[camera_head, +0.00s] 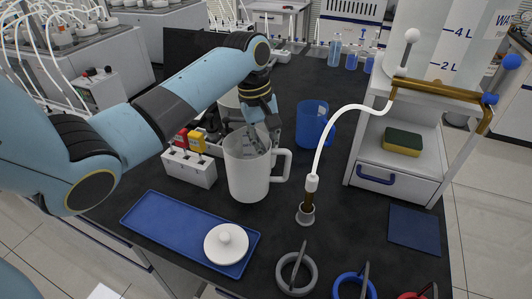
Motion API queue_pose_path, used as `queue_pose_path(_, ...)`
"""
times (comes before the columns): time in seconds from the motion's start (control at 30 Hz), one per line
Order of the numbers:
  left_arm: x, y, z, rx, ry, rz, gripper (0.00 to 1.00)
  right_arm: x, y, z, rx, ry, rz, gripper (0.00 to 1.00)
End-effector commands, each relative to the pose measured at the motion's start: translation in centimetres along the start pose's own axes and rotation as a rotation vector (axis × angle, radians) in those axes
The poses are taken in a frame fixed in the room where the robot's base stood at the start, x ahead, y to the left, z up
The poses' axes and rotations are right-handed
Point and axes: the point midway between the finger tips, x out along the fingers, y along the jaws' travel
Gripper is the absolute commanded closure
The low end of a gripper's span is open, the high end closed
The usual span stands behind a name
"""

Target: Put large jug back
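A large white jug (248,178) with a handle on its right stands upright on the dark bench, open at the top. My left gripper (262,138) points down at the jug's back rim, near the handle. Its fingers overlap the rim, with a grey part showing inside the mouth. Whether they are closed on the jug wall cannot be told. A smaller blue jug (312,124) stands behind to the right. Another pale vessel (230,98) is partly hidden behind my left arm. My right gripper is not in view.
A blue tray (160,216) with a white round lid (226,243) lies in front. A white box with red and yellow tops (188,168) stands left of the jug. A white hose (330,125) and a shelf unit (390,175) with a sponge (402,142) are right. Rings (296,274) lie at the front edge.

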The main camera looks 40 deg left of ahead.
Motion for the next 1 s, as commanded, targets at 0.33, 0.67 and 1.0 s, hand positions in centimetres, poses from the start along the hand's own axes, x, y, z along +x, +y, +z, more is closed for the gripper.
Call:
queue_pose_path(0.33, 2.9, -0.5, -0.1, 0.0, 0.0, 0.0, 1.0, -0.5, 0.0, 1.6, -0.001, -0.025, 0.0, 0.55)
queue_pose_path(0.67, 3.1, -0.6, -0.1, -0.001, -0.001, -0.002, 0.82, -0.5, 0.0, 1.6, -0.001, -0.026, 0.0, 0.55)
queue_pose_path(1.0, 3.0, -0.6, -0.1, -0.001, 0.0, -0.001, 0.71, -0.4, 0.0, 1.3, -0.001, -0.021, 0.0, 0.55)
